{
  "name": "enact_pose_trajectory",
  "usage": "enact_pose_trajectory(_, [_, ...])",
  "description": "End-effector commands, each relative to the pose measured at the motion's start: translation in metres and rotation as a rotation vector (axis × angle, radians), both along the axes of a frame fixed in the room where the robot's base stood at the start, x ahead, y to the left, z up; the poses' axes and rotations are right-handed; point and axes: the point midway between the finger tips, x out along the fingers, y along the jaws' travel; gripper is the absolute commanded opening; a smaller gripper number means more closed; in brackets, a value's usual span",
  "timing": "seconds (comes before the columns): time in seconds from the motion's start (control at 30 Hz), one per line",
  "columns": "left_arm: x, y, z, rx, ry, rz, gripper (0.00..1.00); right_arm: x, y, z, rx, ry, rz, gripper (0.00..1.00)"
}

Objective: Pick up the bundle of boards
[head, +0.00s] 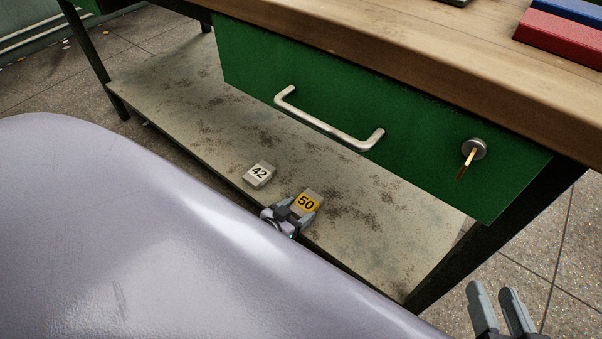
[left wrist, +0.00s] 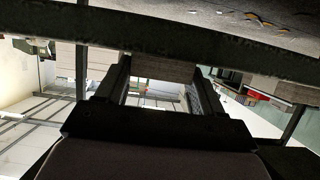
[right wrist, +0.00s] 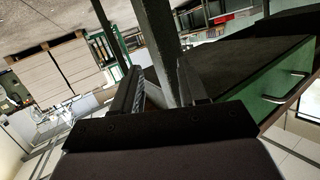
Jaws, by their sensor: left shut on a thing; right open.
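My left gripper (head: 290,211) is at the shelf's near edge, shut on the bundle labelled 50. In the left wrist view a grey-brown layered end (left wrist: 160,69) shows between the fingers. I cannot tell whether this bundle touches the shelf. My right gripper (head: 496,294) is open and empty at the lower right, apart from the bench.
A green drawer (head: 400,125) with a metal handle (head: 328,121) and a key (head: 466,162) hangs above the shelf. A dark bench leg (head: 490,240) stands at the right. Red (head: 560,35) and blue blocks lie on the wooden top.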

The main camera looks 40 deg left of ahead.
Motion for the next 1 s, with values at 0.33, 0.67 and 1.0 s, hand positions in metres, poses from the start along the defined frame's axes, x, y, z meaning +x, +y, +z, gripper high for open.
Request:
enact_pose_trajectory(0.33, [0.000,0.000,0.031,0.000,-0.002,0.000,0.36,0.005,0.011,0.005,0.067,0.082,0.017,0.43])
enact_pose_trajectory(0.67, [0.000,0.000,0.106,0.000,-0.003,0.000,0.36,0.000,0.007,0.015,0.030,0.179,-0.003,0.43])
enact_pose_trajectory(1.0, [0.000,0.000,0.177,0.000,-0.001,0.000,0.36,-0.012,-0.028,0.023,-0.188,0.165,-0.069,0.43])
